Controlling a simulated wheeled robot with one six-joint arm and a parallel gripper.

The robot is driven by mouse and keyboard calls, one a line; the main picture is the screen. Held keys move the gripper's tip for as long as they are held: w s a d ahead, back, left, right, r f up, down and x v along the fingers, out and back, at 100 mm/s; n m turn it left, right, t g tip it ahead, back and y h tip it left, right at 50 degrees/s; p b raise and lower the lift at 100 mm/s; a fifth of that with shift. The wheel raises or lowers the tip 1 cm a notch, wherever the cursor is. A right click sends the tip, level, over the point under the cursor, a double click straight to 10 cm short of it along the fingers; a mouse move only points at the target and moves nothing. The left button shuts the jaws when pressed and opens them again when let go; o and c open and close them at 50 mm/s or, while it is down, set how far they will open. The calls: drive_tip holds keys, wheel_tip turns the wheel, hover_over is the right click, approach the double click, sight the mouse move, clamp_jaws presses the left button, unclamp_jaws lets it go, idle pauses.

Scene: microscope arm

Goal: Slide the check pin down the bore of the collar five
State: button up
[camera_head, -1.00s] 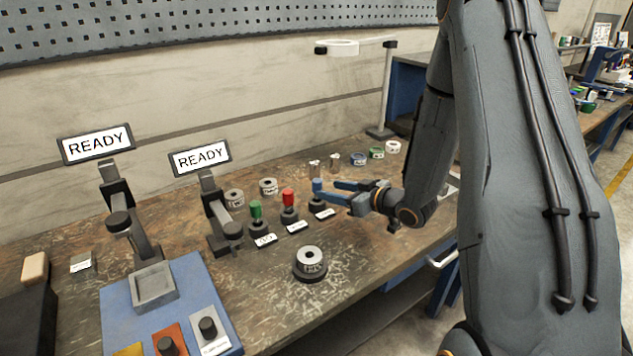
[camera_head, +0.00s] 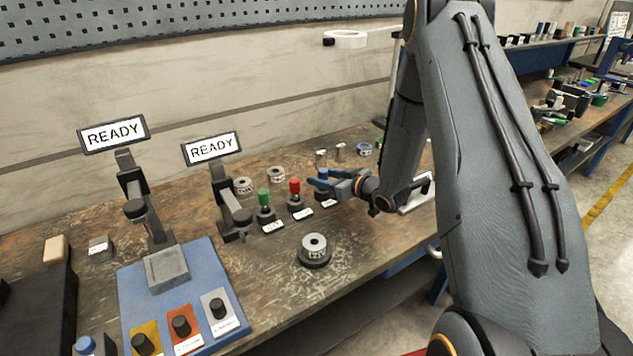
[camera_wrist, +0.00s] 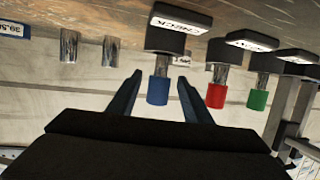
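The check pin (camera_wrist: 158,90) has a blue head and stands in a dark holder whose label reads CHECK in the wrist view. My gripper (camera_wrist: 159,80) is open, with one finger on each side of the blue head and a gap on both sides. In the head view my gripper (camera_head: 318,181) is at the right end of the pin row and partly hides the blue pin. A pale ring-shaped collar (camera_head: 315,243) sits on a round dark stand in front of the row, with its bore facing up. Its label is too small to read.
A red pin (camera_head: 295,187) and a green pin (camera_head: 263,197) stand left of the blue one. Two more collars (camera_head: 243,186) (camera_head: 275,173) lie behind. A blue fixture base (camera_head: 135,290) and two READY displays (camera_head: 113,134) (camera_head: 211,148) are at left.

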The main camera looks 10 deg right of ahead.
clamp_jaws()
drive_tip(key=shift+r, duration=0.15)
